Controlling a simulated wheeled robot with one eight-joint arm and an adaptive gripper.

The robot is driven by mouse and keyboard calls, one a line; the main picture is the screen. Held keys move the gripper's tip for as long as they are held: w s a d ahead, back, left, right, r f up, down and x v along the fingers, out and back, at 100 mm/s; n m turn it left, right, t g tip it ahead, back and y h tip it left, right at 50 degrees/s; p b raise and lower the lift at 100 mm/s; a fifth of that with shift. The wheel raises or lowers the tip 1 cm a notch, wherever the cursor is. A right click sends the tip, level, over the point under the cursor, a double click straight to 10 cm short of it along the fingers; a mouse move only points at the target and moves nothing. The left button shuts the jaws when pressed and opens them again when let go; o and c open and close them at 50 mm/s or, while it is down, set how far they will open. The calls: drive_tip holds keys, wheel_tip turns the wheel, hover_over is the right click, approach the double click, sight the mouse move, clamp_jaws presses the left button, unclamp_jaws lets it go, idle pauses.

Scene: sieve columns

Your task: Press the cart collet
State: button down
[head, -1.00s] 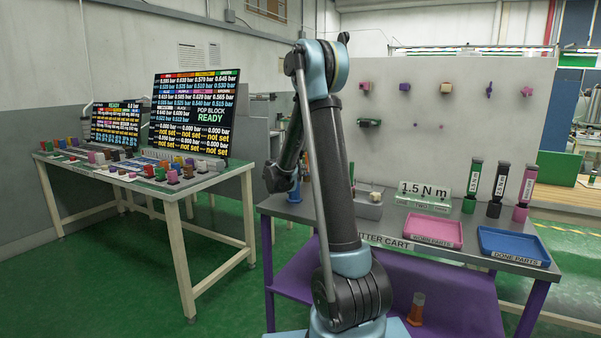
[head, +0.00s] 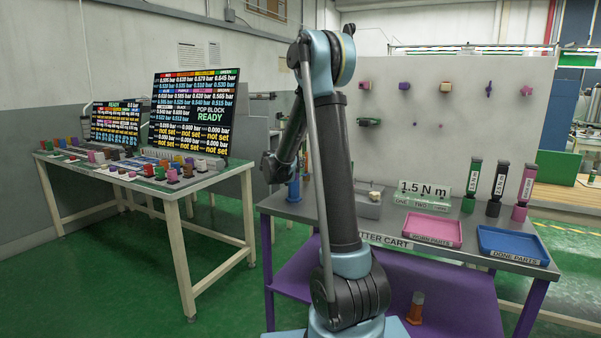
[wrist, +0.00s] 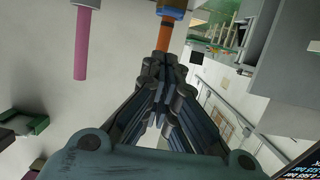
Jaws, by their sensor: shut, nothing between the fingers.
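I cannot tell for sure which part is the cart collet. In the wrist view, an orange cylinder (wrist: 165,36) with a blue and tan collar (wrist: 172,9) shows at the top, just beyond my shut gripper (wrist: 163,65). The fingertips overlap its lower end; whether they touch it is unclear. In the head view, my gripper (head: 270,168) shows dark and partly behind my arm, at the cart's left end. A blue upright cylinder (head: 294,189) stands near it. The fitter cart (head: 300,209) also bears a grey block (head: 368,208) with a cream piece (head: 375,195) on top.
A pink rod (wrist: 83,45) shows left of the fingers in the wrist view. The cart holds a pink tray (head: 433,243), a blue tray (head: 512,256) and upright tools (head: 497,190). A panel with small fittings (head: 450,100) stands behind. A table with screens (head: 193,115) is left.

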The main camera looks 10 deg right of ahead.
drive_tip(key=v, duration=0.9)
idle(0.3)
